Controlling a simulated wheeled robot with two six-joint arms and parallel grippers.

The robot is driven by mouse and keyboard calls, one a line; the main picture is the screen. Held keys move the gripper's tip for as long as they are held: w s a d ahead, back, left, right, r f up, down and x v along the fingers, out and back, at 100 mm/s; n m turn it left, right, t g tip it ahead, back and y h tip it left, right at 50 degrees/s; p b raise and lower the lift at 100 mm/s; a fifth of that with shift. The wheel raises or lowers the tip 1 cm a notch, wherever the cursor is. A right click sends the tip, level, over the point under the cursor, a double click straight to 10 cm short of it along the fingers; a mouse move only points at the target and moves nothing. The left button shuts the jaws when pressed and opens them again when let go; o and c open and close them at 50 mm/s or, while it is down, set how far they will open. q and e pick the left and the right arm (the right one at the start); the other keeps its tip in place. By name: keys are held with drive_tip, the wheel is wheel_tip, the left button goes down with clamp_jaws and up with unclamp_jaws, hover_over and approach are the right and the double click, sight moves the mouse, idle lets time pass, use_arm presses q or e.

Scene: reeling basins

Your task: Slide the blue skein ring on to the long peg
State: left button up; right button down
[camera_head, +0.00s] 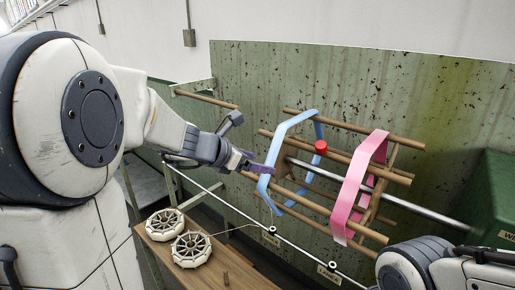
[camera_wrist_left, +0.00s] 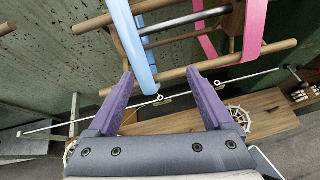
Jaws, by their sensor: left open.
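The blue skein ring (camera_head: 307,122) is a flat band around the wooden bars of the reel (camera_head: 345,157), at its left end; it also shows in the left wrist view (camera_wrist_left: 135,45). My left gripper (camera_head: 262,166) has purple fingers and is at the ring's left side. In the left wrist view the fingers (camera_wrist_left: 160,75) are apart, with the lower end of the blue band seen between them; I cannot tell whether they touch it. A wooden peg (camera_head: 206,98), apparently the long peg, sticks out from a bracket behind my left wrist. My right gripper is not in view.
A pink ring (camera_head: 361,185) hangs around the reel's right part. A red knob (camera_head: 321,147) is near the reel's middle, and a metal shaft (camera_head: 430,210) runs right. A thin rail (camera_head: 240,212) crosses in front. White spoked wheels (camera_head: 191,249) lie on a wooden bench (camera_head: 235,272).

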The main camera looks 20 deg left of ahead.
sight(271, 158)
use_arm(q)
drive_tip(key=w+f+b, duration=0.1)
drive_tip(key=w, duration=0.2)
drive_tip(key=w+f+n+b, duration=0.1)
drive_tip(key=w, duration=0.2)
drive_tip(key=w+f+n+b, duration=0.1)
drive_tip(key=w+f, duration=0.1)
drive_tip(key=w, duration=0.1)
drive_tip(key=shift+w+a+t+y+b, duration=0.1)
drive_tip(key=shift+a+t+y+b, duration=0.1)
drive_tip(key=shift+t+y+b, duration=0.15)
drive_tip(key=shift+b+x, duration=0.4)
drive_tip(key=shift+x, duration=0.9)
clamp_jaws()
drive_tip(key=shift+r, duration=0.1)
